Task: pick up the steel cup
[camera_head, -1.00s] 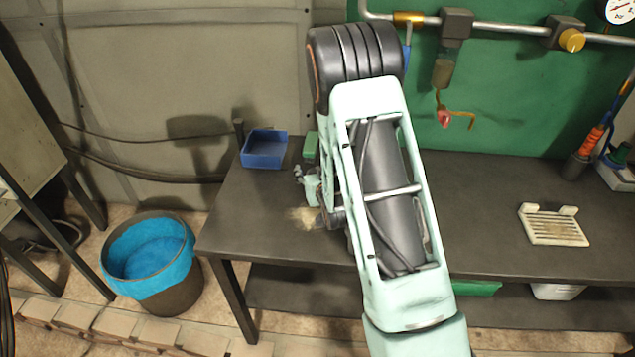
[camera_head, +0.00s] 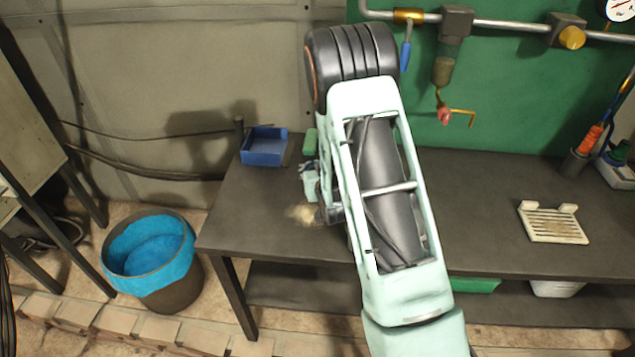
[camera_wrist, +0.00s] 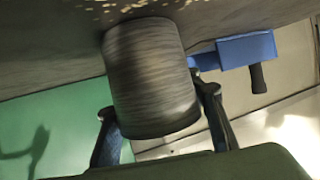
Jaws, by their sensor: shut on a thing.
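The steel cup (camera_wrist: 150,75) is a brushed grey cylinder in the middle of the wrist view. My gripper (camera_wrist: 153,98) is shut on it, with one dark finger on each side of the cup. The cup's far end is near the dark bench top in the picture; I cannot tell whether it touches. In the head view the cup is hidden behind my arm, and only bits of my wrist show at its left side.
The dark bench (camera_head: 260,215) carries a blue open bin (camera_head: 264,148), a green block (camera_head: 310,141) and a pale slotted rack (camera_head: 553,223). A pipe with valves (camera_head: 480,25) runs above. A blue-lined bucket (camera_head: 150,250) stands on the floor. The bench's right part is largely clear.

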